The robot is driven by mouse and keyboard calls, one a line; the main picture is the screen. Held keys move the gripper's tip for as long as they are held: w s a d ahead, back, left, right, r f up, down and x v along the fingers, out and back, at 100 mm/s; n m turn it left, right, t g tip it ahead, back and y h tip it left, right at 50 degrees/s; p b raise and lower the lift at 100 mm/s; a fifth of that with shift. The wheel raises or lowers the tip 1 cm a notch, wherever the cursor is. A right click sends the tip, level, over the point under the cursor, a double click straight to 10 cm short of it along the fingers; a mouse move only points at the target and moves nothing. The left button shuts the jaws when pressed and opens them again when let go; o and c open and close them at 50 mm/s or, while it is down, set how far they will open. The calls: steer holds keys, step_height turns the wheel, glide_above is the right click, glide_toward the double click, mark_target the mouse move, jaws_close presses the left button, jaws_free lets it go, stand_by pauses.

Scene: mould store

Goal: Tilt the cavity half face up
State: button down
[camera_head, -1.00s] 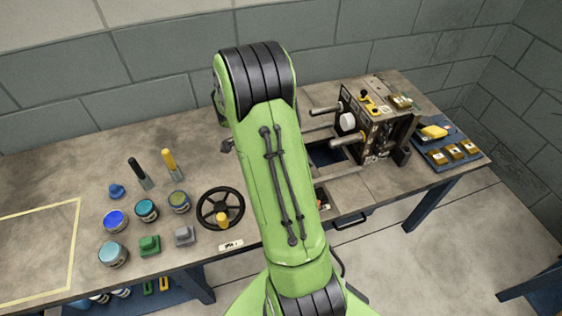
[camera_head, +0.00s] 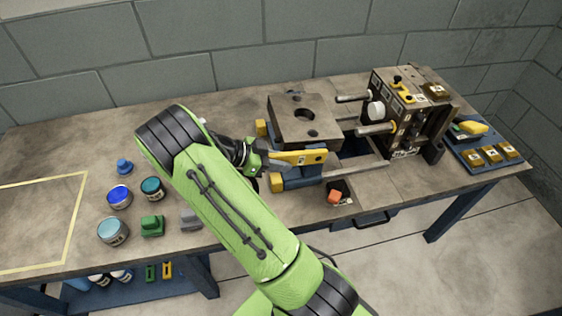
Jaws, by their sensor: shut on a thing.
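The cavity half, a brown-grey steel block (camera_head: 285,130) with a round hole in its top face, rests at the back middle of the bench. Its holed face points up, and it sits on a blue tilting cradle (camera_head: 300,180) with yellow parts. My gripper (camera_head: 266,160) is at the cradle's front left, shut on a yellow lever (camera_head: 300,158). My arm and the gripper's body partly hide the grip.
The other mould half (camera_head: 410,115) stands upright at right with guide pins pointing left. A blue tray (camera_head: 470,155) with brass blocks lies right of it. Cans (camera_head: 119,197) and small blocks stand at left.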

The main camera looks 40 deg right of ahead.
steer(key=shift+f, duration=0.25)
stand_by(0.3)
steer(key=c, duration=1.1)
jaws_free()
steer(key=shift+r, duration=0.1)
steer(key=p+v, duration=0.2)
steer(key=v, duration=0.3)
steer(key=p+v, duration=0.1)
steer(key=v, duration=0.4)
steer(key=p+v, duration=0.2)
steer(key=v, duration=0.3)
steer(key=shift+w+a+p, duration=0.2)
steer(key=shift+a+p, duration=0.1)
steer(key=shift+a, duration=0.15)
